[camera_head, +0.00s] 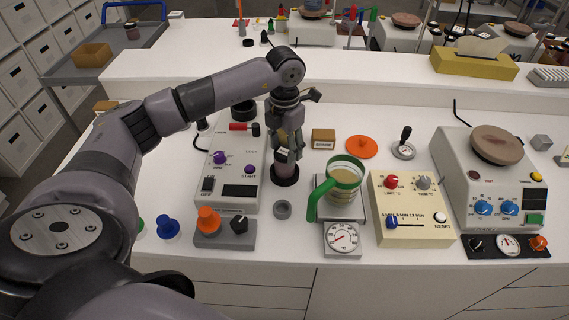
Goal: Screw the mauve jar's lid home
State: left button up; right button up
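The mauve jar (284,171) stands upright on a dark round base at the middle of the bench, just right of the grey-white device with purple knobs. My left gripper (287,150) points straight down over the jar, its fingertips at the jar's top. A dark piece with a pale label shows between and below the fingers; the lid itself is too small and too covered to make out. I cannot tell whether the fingers are closed on it or apart around it. My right gripper is not in view.
A green-handled beaker (342,183) stands close to the right of the jar, above a dial gauge (342,238). A small grey ring (283,210) lies in front. The purple-knobbed device (232,172) is close on the left. A wooden block (323,138) and orange disc (361,147) lie behind right.

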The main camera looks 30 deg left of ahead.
aim_at(284, 152)
pick_arm(q)
jog(key=o, duration=0.3)
jog(key=shift+o, duration=0.2)
notch_tip(284, 152, up, 12)
dwell(0.5)
